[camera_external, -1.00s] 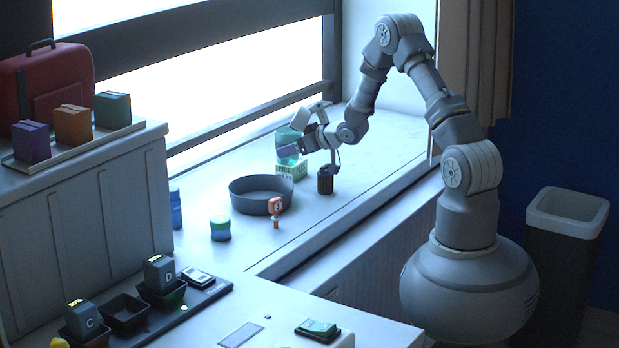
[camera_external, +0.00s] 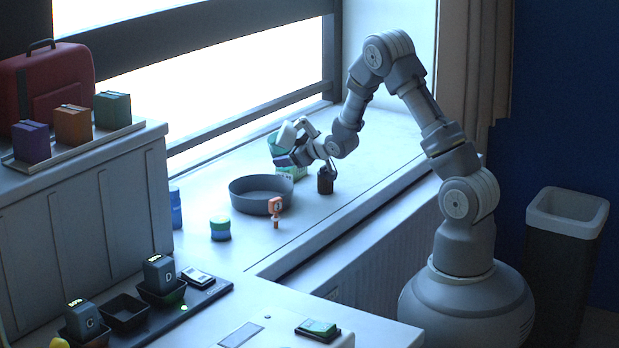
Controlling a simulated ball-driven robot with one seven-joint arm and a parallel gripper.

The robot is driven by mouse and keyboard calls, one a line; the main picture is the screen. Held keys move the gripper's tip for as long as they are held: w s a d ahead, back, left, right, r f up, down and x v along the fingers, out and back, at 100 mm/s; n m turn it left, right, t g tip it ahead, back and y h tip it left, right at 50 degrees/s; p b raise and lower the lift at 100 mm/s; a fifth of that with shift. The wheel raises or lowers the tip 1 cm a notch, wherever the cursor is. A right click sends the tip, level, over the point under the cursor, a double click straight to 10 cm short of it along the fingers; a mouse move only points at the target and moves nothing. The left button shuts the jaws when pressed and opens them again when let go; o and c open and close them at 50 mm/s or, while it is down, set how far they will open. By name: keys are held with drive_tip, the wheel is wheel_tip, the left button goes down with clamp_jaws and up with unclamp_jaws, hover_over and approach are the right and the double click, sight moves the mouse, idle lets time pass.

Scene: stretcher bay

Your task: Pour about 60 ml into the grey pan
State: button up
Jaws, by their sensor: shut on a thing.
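The grey pan (camera_external: 250,201) is round and sits on the white sill below the window. Its inside shows only in part, and I cannot tell whether anything is in it. My gripper (camera_external: 287,157) is just beyond the pan's right rim. It is shut on a translucent green container (camera_external: 276,143), which looks tilted toward the pan. The gripper hides part of the container, and its liquid level cannot be made out. No stream shows.
A green-and-white box (camera_external: 292,173) stands beneath my gripper. A dark bottle (camera_external: 326,181) is to the right. The sill's right part is clear.

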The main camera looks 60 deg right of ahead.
sight(279, 153)
drive_tip(key=shift+a+r+n+h, duration=0.1)
drive_tip(key=shift+a+n+h, duration=0.2)
drive_tip(key=shift+a+n, duration=0.25)
drive_tip(key=shift+a+r+n+h+p, duration=0.45)
drive_tip(key=shift+a+r+p, duration=0.1)
drive_tip(key=shift+r, duration=0.2)
wheel_tip(279, 153, down, 2)
drive_tip(key=shift+a+f+n+t+h+b, duration=0.1)
drive_tip(key=shift+f+n+t+h+b, duration=0.25)
drive_tip(key=shift+n+b, duration=0.5)
drive_tip(key=shift+r+p, duration=0.3)
drive_tip(key=shift+r, duration=0.25)
drive_tip(key=shift+n+t+h, duration=0.25)
drive_tip(key=shift+h, duration=0.05)
drive_tip(key=shift+r+n+t+h, duration=0.3)
drive_tip(key=shift+r+n+h, duration=0.15)
drive_tip(key=shift+n, duration=0.35)
drive_tip(key=shift+s+a, duration=0.1)
drive_tip(key=shift+s, duration=0.1)
drive_tip(key=shift+a+f+n, duration=0.15)
drive_tip(key=shift+f+n, duration=0.2)
drive_tip(key=shift+n, duration=0.35)
drive_tip(key=shift+a+r+n+t+h+b, duration=0.3)
drive_tip(key=shift+a+n+t+b, duration=0.15)
drive_tip(key=shift+a+n+t, duration=0.1)
